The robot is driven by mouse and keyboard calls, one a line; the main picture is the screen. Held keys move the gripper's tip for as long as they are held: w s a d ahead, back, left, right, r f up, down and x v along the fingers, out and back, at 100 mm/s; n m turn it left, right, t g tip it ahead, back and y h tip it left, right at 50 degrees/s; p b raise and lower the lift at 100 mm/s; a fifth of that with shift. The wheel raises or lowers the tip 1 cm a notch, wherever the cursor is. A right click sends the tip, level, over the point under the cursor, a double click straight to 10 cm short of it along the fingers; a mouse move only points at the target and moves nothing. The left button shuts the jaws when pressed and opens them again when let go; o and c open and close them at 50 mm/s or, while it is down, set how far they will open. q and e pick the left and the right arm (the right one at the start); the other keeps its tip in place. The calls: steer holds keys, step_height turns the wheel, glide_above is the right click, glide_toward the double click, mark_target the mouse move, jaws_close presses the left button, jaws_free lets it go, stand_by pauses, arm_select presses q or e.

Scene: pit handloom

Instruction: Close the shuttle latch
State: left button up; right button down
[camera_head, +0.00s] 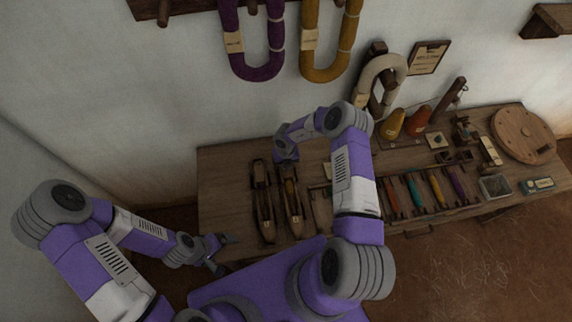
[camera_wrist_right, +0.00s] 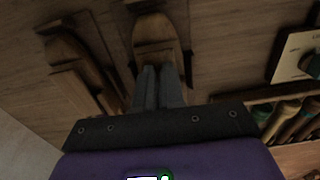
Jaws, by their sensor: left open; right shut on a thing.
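Two boat-shaped wooden shuttles lie side by side on the table, a left shuttle (camera_head: 263,203) and a right shuttle (camera_head: 293,207). My right gripper (camera_head: 287,158) is at the far end of the right shuttle. In the right wrist view, the fingers of the right gripper (camera_wrist_right: 160,72) are close together over this shuttle (camera_wrist_right: 153,32), shut on a part of it that they hide. I cannot make out the latch itself. The left shuttle (camera_wrist_right: 72,58) lies beside it. My left gripper (camera_head: 222,254) is open and empty, near the table's front left corner, away from the shuttles.
The wooden table (camera_head: 226,172) holds several colored bobbins (camera_head: 415,193), yarn cones (camera_head: 394,124) and a round wooden disc (camera_head: 523,134) to the right. Yarn hanks (camera_head: 254,72) hang on the wall behind. The table's left end is clear.

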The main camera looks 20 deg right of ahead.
steer(key=c, duration=1.5)
jaws_free()
steer(key=shift+r, duration=0.1)
step_height(320, 180, up, 7)
steer(key=shift+r+p, duration=0.2)
steer(key=shift+p, duration=0.3)
